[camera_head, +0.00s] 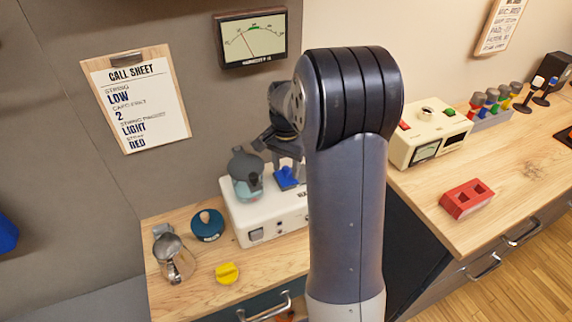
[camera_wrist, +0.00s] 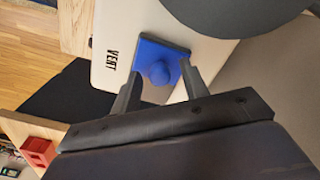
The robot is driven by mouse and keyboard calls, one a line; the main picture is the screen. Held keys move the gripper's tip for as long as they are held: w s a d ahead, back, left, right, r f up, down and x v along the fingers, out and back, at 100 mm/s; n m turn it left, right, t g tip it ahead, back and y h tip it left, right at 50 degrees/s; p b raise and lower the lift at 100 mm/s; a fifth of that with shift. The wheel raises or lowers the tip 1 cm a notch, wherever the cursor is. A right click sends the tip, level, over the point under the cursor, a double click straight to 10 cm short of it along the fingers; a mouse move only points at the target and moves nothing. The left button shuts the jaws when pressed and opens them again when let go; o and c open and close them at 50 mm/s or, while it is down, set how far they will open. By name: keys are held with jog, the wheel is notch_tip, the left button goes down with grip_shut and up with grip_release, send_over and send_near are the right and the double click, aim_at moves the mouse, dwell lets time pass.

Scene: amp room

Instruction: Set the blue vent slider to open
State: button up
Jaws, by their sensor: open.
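The blue vent slider (camera_head: 288,178) is on top of the white machine (camera_head: 240,222) in the head view, partly hidden by my arm. In the wrist view the blue slider (camera_wrist: 150,50) shows as a flat blue plate with a rounded knob, beside the printed word VENT. My gripper (camera_wrist: 160,75) is open, with one finger on each side of the knob in the picture. I cannot tell whether the fingers touch it. In the head view my gripper (camera_head: 285,158) is just above the slider, mostly hidden behind my arm.
A grey-teal rounded device (camera_head: 246,176) stands on the machine, left of the slider. A glass and metal jug (camera_head: 172,258), a dark blue round item (camera_head: 207,225) and a yellow knob (camera_head: 227,273) are on the left counter. A red block (camera_head: 467,200) lies on the right counter.

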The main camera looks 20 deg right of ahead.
grip_shut()
dwell(0.4)
